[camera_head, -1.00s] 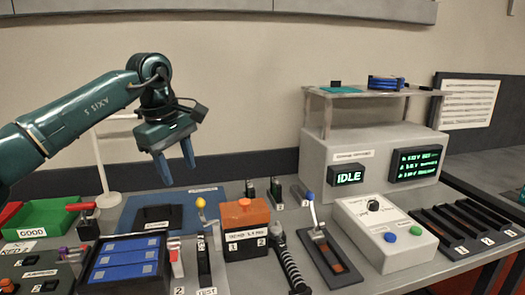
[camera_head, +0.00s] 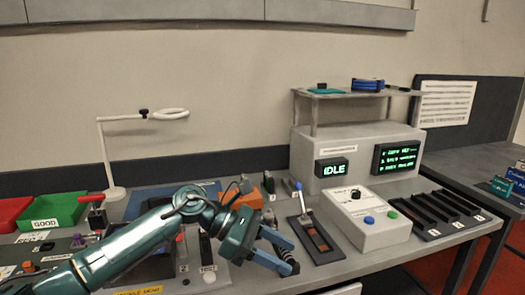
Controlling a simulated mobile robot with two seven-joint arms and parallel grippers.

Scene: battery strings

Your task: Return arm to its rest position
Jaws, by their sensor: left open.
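My left arm comes in from the lower left in the head view and reaches low across the front of the bench (camera_head: 375,257). My left gripper (camera_head: 290,256) has two blue fingers. It is open, with its fingers pointing right and down, close to the black ribbed handle (camera_head: 289,266) at the bench front. I cannot tell whether it touches that handle. My right gripper is not in view.
A lever unit (camera_head: 312,238) and a white button box (camera_head: 366,217) stand right of my gripper. A grey console with an IDLE screen (camera_head: 332,168) is behind. A ring lamp (camera_head: 113,193) and green bin (camera_head: 55,209) stand left. The air above the bench is clear.

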